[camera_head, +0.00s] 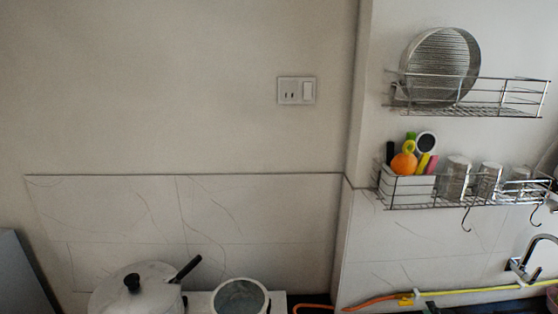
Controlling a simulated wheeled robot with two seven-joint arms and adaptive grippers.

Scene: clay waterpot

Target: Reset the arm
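Neither of my grippers can be made out in the head view, and no arm of mine shows clearly. The view looks at a kitchen wall, with only the top of the counter area along the bottom edge. No clay waterpot can be made out.
A lidded white pot (135,290) and a round white-rimmed container (240,296) stand at the bottom. An upper wire rack (510,98) holds a round sieve (440,62). A lower rack (410,197) holds utensils and glasses. A yellow hose (480,290) runs below the faucet (520,265).

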